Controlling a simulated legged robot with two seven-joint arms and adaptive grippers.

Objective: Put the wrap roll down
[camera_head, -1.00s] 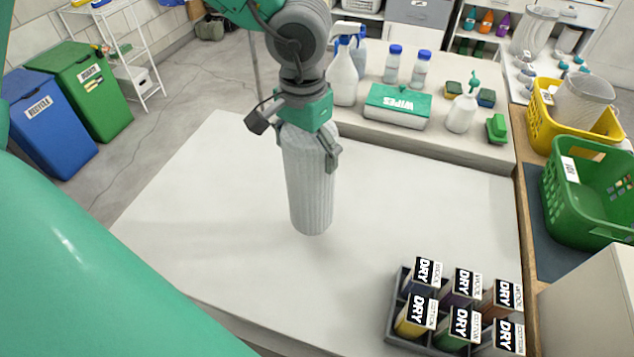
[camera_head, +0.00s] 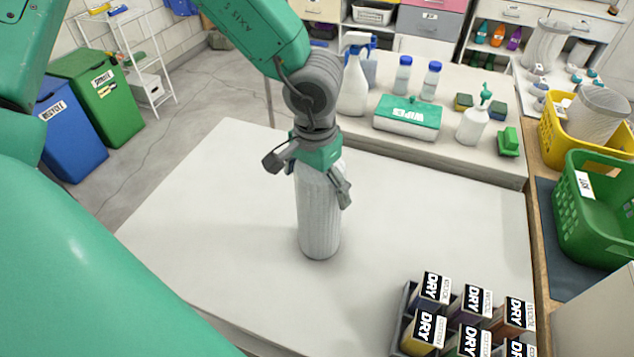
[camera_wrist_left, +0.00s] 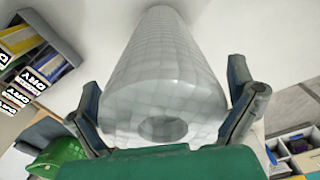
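The wrap roll (camera_head: 319,215) is a pale, ribbed cylinder, upright at the middle of the white tabletop (camera_head: 230,200). Its lower end appears at or very near the surface; I cannot tell whether it touches. My left gripper (camera_head: 310,180) comes from above with its fingers on both sides of the roll's upper end, shut on it. In the left wrist view the roll (camera_wrist_left: 165,75) extends away between the two fingers (camera_wrist_left: 165,100), its hollow end near the palm. My right gripper does not show.
A grey divided tray (camera_head: 398,325) of labelled DRY boxes stands at the front right. A raised ledge behind holds spray bottles (camera_head: 354,85) and a wipes box (camera_head: 408,117). Green (camera_head: 600,210) and yellow (camera_head: 552,130) baskets stand right. The tabletop left of the roll is clear.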

